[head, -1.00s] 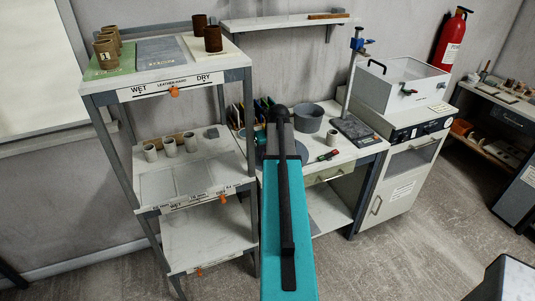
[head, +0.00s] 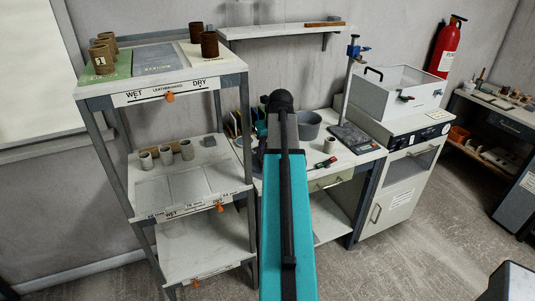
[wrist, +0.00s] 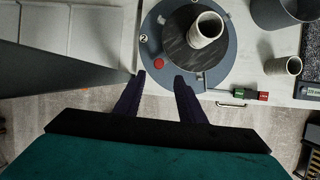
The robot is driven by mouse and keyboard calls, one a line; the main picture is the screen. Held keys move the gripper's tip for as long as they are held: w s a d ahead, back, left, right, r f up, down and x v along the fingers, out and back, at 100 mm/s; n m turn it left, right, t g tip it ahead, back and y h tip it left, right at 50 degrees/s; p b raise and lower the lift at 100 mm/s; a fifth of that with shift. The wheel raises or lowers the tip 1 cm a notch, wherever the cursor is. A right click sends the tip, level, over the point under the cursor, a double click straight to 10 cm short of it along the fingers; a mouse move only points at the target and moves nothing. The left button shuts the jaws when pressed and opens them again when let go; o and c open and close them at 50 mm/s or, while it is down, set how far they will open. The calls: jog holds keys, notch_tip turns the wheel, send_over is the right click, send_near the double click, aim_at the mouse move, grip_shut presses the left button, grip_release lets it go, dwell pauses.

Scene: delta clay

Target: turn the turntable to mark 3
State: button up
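The turntable (wrist: 224,66) is a grey round disc with a darker inner plate in the wrist view. A numeral 2 shows at its left rim, and a red knob (wrist: 158,63) sits near its front-left rim. A pale hollow cup (wrist: 206,29) stands on the inner plate. I cannot see mark 3. My gripper (wrist: 160,80) is open and empty, with its two dark fingers apart at the disc's front edge and the red knob just beyond the gap. In the head view my arm hides most of the turntable.
A grey bucket (head: 307,126) stands behind. The rack (head: 150,85) with several cups rises close on the left; its post crosses the wrist view's left side.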

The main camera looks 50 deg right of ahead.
jog(key=shift+b+v, duration=0.4)
jog(key=shift+v, duration=1.75)
